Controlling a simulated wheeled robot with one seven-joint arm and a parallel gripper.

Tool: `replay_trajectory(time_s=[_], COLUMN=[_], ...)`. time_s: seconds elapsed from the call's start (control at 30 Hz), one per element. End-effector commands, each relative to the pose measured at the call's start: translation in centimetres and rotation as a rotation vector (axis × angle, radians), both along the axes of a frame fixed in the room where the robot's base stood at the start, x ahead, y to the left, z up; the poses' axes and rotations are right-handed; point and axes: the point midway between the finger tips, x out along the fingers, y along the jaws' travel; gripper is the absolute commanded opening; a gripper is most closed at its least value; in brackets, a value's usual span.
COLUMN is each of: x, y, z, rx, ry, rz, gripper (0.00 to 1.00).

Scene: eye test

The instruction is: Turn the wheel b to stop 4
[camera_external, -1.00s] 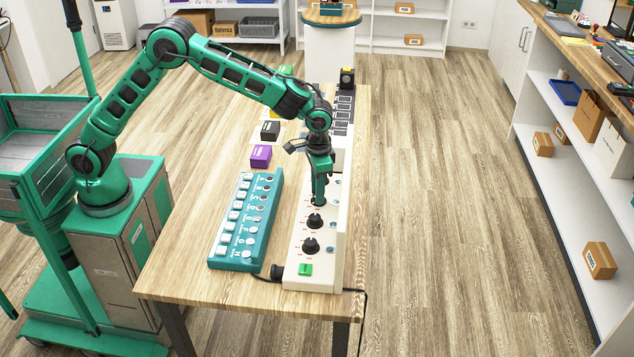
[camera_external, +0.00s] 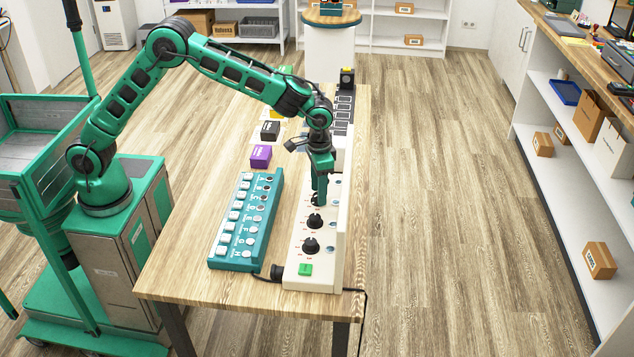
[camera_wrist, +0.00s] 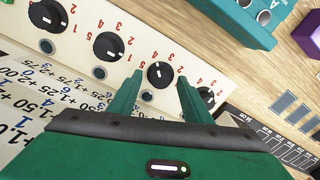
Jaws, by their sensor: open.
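A long cream panel (camera_external: 300,268) on the table carries a row of black wheels with red numbers around them. In the wrist view, one wheel (camera_wrist: 160,75) shows between the two fingertips of my gripper (camera_wrist: 160,82). Other wheels (camera_wrist: 108,45) (camera_wrist: 47,15) lie to its left and one (camera_wrist: 206,97) to its right, partly behind a finger. No letter is readable to tell which is wheel b. My gripper (camera_external: 319,191) is open and empty, pointing down over the panel's third wheel from the front. Contact with the wheel cannot be told.
A teal box with white switches (camera_external: 245,222) stands left of the panel. A green button (camera_external: 305,269) is at the panel's front end. Purple (camera_external: 260,155) and black (camera_external: 270,130) blocks lie further back. Bare table (camera_external: 190,265) is at the front left.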

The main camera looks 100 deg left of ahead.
Motion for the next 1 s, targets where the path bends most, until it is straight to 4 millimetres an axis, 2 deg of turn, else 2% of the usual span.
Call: replay_trajectory(time_s=[0.4, 0.53, 0.7, 1.0], x=[0.3, 0.3, 0.3, 0.3], y=[-0.2, -0.2, -0.2, -0.2], z=[7.3, 9.0, 10.0, 10.1], rx=[0.000, 0.001, 0.000, 0.000], ry=[-0.004, -0.004, -0.003, -0.003], rz=[-0.001, -0.001, 0.000, 0.000], gripper=[0.45, 0.45, 0.45, 0.45])
